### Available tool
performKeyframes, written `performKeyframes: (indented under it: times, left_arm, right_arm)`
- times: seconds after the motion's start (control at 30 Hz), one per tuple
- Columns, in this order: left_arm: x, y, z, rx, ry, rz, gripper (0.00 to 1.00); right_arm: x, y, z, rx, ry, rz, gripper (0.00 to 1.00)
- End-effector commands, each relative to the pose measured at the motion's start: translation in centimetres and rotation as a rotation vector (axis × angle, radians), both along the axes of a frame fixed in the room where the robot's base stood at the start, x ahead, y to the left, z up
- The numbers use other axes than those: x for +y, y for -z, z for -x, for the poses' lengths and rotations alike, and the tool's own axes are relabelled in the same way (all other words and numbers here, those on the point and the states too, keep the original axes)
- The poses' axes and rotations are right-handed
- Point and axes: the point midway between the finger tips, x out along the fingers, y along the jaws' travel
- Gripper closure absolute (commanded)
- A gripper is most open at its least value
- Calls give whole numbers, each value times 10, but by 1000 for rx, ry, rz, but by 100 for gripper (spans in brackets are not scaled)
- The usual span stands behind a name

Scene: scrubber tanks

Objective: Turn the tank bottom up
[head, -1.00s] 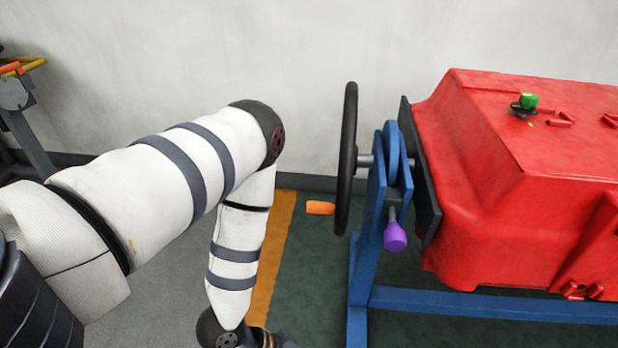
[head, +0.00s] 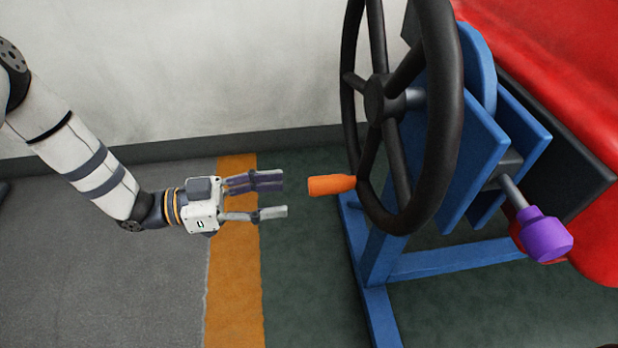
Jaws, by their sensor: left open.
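The red tank (head: 550,45) is at the upper right, mostly cut off by the picture edge. It is mounted on a blue stand (head: 470,165) behind a black handwheel (head: 440,150). An orange handle (head: 331,185) sticks out from the wheel's lower left rim, pointing left. A purple knob (head: 543,234) on a metal rod juts from the stand, right of the wheel. My left gripper (head: 272,197) is open and empty, its fingers pointing right at the orange handle. A small gap separates fingertips and handle. My right gripper is not in view.
The blue frame's legs (head: 378,315) stand on the green floor. An orange floor stripe (head: 236,300) runs below my gripper. A pale wall (head: 180,70) is behind.

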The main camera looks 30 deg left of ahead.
Motion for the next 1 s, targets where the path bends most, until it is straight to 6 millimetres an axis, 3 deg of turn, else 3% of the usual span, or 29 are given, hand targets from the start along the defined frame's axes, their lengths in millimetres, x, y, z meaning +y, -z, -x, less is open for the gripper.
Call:
performKeyframes:
  times: [0.03,0.17,0.6,0.77,1.0]
  left_arm:
    - [4,7,-1,-31,15,-1,53]
    - [1,1,-5,-68,35,1,53]
    - [-81,1,-59,-65,37,1,53]
    - [-93,0,-67,-66,35,0,53]
    - [-94,-2,-68,-66,35,0,53]
  right_arm:
    - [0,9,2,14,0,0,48]
    - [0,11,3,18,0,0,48]
    - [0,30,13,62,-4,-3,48]
    - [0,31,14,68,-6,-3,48]
    - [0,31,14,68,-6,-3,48]
